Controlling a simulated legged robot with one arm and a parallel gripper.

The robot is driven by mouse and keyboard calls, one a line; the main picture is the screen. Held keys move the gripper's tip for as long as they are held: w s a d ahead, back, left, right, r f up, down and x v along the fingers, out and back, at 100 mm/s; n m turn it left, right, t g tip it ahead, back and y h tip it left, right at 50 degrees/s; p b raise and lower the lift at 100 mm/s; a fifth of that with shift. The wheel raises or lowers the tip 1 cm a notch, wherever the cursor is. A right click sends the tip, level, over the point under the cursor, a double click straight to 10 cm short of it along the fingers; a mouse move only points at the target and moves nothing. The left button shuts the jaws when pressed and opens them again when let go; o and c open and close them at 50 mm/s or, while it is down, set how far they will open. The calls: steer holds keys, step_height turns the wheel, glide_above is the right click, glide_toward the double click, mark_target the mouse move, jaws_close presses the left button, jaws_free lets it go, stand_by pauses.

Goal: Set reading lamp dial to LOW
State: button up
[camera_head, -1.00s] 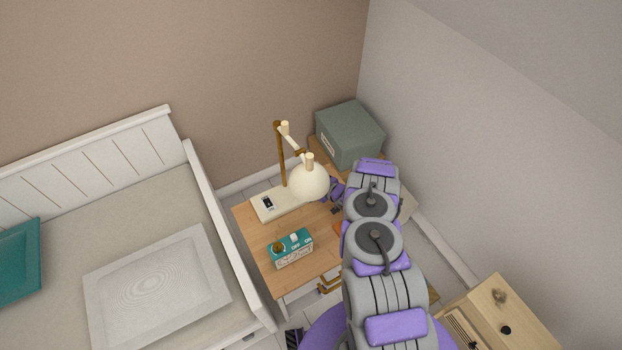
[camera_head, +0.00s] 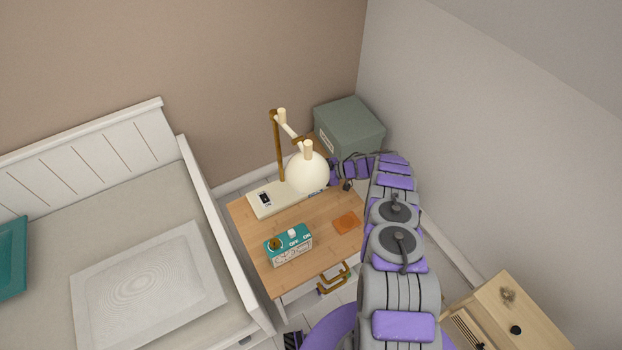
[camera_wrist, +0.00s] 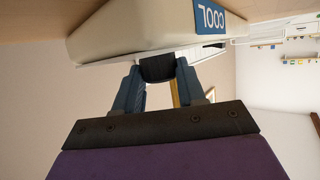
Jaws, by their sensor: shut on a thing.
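The reading lamp has a cream base (camera_head: 262,203), a brass post (camera_head: 278,150) and a round cream shade (camera_head: 306,174). In the wrist view, which looks upside down, the cream base (camera_wrist: 130,33) carries a blue label (camera_wrist: 209,17) that seems to read COOL. A black dial-like knob (camera_wrist: 157,67) sticks out from the base's edge. My gripper (camera_wrist: 157,80) has its two blue fingers on either side of the knob, shut on it. In the head view my gripper (camera_head: 336,174) is at the base's right end, partly hidden by the shade. The dial's setting cannot be read.
A teal box with a knob and switch (camera_head: 288,245) and an orange pad (camera_head: 346,223) lie on the wooden desk (camera_head: 300,225). A grey-green box (camera_head: 350,128) stands behind my arm. A bed (camera_head: 160,220) is at left, a wooden cabinet (camera_head: 508,312) at lower right.

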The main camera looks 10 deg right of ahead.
steer(key=shift+w+n+g+b, duration=0.1)
steer(key=shift+n+g+b, duration=0.2)
steer(key=shift+g, duration=0.1)
stand_by(0.3)
steer(key=o, duration=1.1)
steer(key=shift+d, duration=0.1)
steer(key=shift+c, duration=0.2)
steer(key=v, duration=1.7)
steer(key=shift+d+f+p, duration=0.2)
steer(key=shift+d+p, duration=0.1)
steer(key=shift+d, duration=0.05)
